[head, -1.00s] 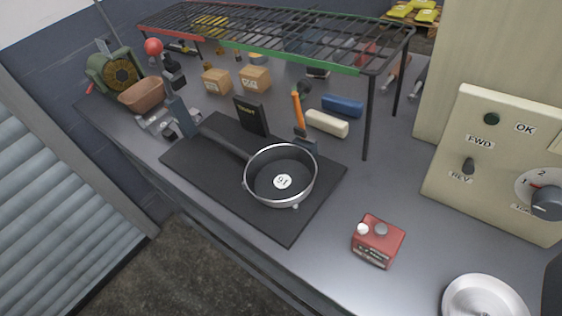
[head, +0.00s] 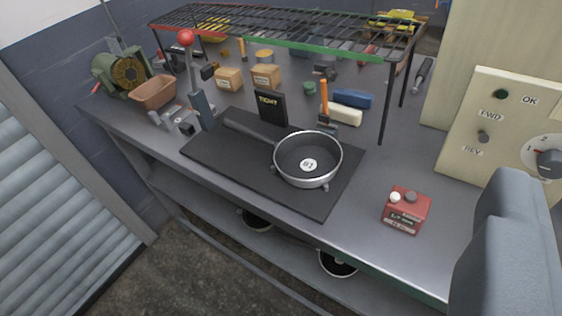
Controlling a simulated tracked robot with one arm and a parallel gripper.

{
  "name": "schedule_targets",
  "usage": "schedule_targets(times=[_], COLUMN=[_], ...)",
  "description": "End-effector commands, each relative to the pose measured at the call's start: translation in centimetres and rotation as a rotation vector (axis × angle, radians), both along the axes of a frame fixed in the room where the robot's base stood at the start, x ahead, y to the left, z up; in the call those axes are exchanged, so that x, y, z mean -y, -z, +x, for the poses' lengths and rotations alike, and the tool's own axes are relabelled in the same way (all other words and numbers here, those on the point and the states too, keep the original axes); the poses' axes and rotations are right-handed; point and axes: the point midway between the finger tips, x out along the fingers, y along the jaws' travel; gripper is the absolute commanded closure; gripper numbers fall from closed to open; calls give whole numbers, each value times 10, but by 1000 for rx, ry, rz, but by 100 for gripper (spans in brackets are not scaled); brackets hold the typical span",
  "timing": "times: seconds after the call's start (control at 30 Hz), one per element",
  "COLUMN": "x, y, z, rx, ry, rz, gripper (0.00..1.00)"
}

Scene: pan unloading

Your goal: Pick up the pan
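The pan (head: 308,158) is dark with a bright metal rim and a round white label marked 91 inside. It sits upright on a black mat (head: 232,168) on the workbench, its dark handle pointing to the upper left. A large grey part, apparently of my gripper (head: 508,255), shows at the lower right edge. It is well apart from the pan, and its fingertips cannot be made out, so its opening is hidden.
A black box (head: 271,108), a clamp with a red-ball lever (head: 203,108) and an orange-handled tool (head: 325,100) stand close behind the pan. A wire rack (head: 290,35) spans the back. A red box (head: 406,210) stands right. More pans (head: 338,263) lie on the lower shelf.

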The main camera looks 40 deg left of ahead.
Motion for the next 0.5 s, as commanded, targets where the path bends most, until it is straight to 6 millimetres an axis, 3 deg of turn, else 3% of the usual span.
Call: schedule_targets(times=[0.33, 0.5], x=[-3, -40], y=[-1, -8], z=[3, 37], rx=[1, 32], ry=[-9, -118], rz=[5, 87], gripper=[72, 72])
